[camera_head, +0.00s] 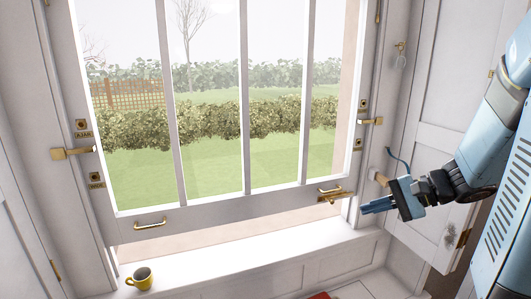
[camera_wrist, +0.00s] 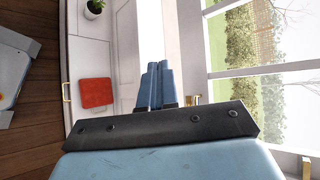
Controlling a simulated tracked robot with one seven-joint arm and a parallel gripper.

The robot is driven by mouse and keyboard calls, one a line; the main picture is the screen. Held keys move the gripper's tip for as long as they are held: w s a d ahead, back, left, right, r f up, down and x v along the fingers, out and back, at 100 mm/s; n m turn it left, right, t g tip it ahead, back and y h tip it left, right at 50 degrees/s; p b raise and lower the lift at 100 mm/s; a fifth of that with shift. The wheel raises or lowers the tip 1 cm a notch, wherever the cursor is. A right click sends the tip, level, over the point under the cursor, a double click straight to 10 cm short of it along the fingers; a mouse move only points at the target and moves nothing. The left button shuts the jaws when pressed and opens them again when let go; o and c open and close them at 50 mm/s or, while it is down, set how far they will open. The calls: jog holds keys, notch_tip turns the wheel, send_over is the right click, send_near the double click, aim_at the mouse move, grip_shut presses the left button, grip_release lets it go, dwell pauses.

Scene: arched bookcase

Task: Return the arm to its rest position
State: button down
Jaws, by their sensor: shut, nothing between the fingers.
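My gripper (camera_head: 364,208) is at the right in the head view, in front of the right side of the window, pointing left. Its blue fingers are together with nothing between them. They also show together in the wrist view (camera_wrist: 157,82). My blue arm comes in from the right edge of the head view and is bent. I cannot tell whether the gripper touches the window frame or panel behind it.
A sash window (camera_head: 210,110) with brass handles is raised a little above a white sill (camera_head: 230,257). A yellow mug (camera_head: 140,278) stands on the sill's left end. In the wrist view are a red cushion (camera_wrist: 96,92) and a potted plant (camera_wrist: 94,9).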

jog(key=s+a+r+n+g+h, duration=0.25)
jog(key=s+a+n+h, duration=0.2)
jog(key=s, duration=0.25)
jog(key=s+d+r+n+t+h, duration=0.2)
jog(key=s+r+n+t+h, duration=0.1)
jog(key=s+r+n+h, duration=0.1)
notch_tip(320, 180, up, 2)
jog(key=shift+s+d+r+n+t+h, duration=0.15)
jog(key=shift+s+d+n+t+h, duration=0.15)
jog(key=shift+s+h, duration=0.75)
jog(key=shift+w+a, duration=0.15)
jog(key=shift+w, duration=0.15)
